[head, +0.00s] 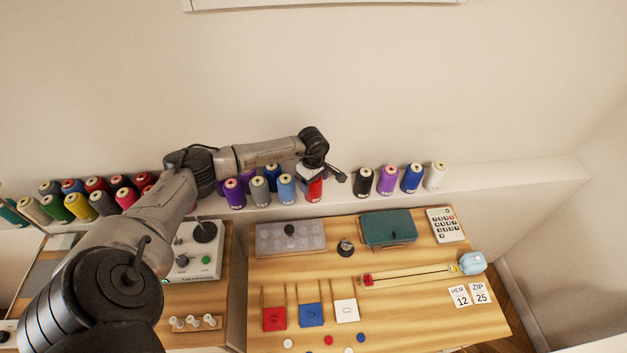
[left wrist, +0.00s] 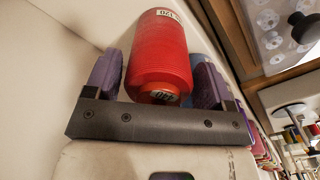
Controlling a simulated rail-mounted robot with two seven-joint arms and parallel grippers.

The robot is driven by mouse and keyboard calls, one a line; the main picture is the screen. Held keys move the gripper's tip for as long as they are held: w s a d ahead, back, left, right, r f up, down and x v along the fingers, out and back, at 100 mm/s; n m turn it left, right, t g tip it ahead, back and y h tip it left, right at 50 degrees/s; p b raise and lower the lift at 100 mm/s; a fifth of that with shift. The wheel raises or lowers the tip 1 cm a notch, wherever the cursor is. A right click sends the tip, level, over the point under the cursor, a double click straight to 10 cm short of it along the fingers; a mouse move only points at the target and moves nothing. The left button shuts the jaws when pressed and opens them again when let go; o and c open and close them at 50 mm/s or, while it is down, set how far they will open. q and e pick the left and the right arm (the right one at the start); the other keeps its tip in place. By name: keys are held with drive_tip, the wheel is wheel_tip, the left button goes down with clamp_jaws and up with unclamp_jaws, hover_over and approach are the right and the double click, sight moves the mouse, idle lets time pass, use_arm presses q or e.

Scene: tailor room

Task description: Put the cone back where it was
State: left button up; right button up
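The red thread cone (head: 314,189) is at the long wall shelf, in a gap of the cone row, between a light blue cone (head: 286,188) and a black cone (head: 363,182). My left gripper (head: 316,176) reaches over the shelf and is around this cone. In the left wrist view the red cone (left wrist: 160,52) sits between the two purple finger pads of my left gripper (left wrist: 158,78), which appear closed on its sides. I cannot tell whether the cone's base rests on the shelf. My right gripper is not in view.
More cones line the shelf (head: 510,180), purple (head: 387,180), blue (head: 411,178) and white (head: 435,176) to the right. Below are a wooden table (head: 400,300), a bobbin tray (head: 270,240), a teal box (head: 387,227) and a calculator (head: 445,225). The shelf's right end is clear.

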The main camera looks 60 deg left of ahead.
use_arm(q)
drive_tip(key=shift+o, duration=0.6)
drive_tip(key=shift+r, duration=0.1)
